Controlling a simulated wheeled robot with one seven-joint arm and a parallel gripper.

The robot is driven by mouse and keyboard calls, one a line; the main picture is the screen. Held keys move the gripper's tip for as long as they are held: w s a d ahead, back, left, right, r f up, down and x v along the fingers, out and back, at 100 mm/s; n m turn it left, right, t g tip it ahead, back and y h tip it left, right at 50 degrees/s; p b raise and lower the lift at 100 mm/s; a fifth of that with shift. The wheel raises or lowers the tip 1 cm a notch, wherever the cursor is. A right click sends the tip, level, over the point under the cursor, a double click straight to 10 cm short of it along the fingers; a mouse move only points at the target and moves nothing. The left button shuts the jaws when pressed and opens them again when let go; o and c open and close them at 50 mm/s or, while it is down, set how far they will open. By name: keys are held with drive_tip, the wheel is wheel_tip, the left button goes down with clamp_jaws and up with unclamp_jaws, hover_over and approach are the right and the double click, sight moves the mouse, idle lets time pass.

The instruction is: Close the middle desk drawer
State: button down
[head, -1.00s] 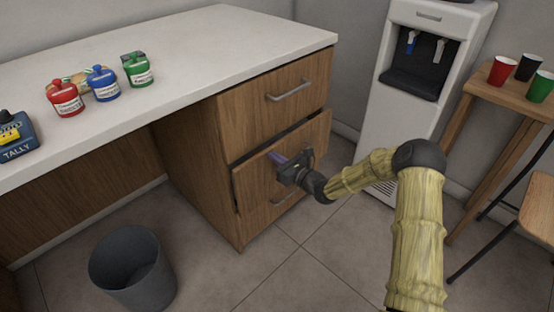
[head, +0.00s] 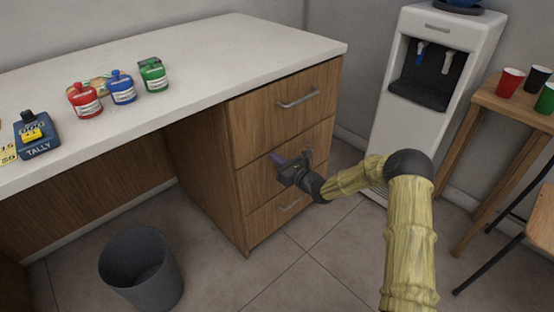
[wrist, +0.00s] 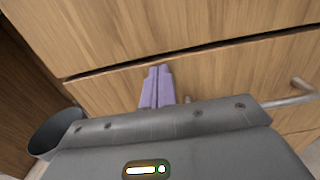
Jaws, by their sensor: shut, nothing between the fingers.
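The desk has a stack of three wooden drawers under its right end. The middle drawer (head: 257,181) now sits about flush with the top drawer (head: 262,125) and the bottom drawer (head: 268,222) in the head view. In the wrist view a thin dark gap runs above the middle drawer front (wrist: 225,82). My gripper (head: 278,158) is at the middle drawer's front, its purple fingers together and empty. In the wrist view the fingertips (wrist: 160,70) are at the upper part of that front; contact is hard to tell.
A grey bin (head: 140,268) stands on the floor at the left. A water dispenser (head: 405,130) and a wooden table with cups (head: 500,90) are at the right. Red, blue and green jars and a tally device (head: 36,135) sit on the white countertop (head: 200,60).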

drive_tip(key=shift+w+a+r, duration=0.1)
drive_tip(key=shift+w+r, duration=0.05)
drive_tip(key=shift+r, duration=0.2)
drive_tip(key=p+v, duration=0.5)
drive_tip(key=v, duration=0.9)
drive_tip(key=shift+s+f, duration=0.25)
drive_tip(key=shift+f, duration=0.1)
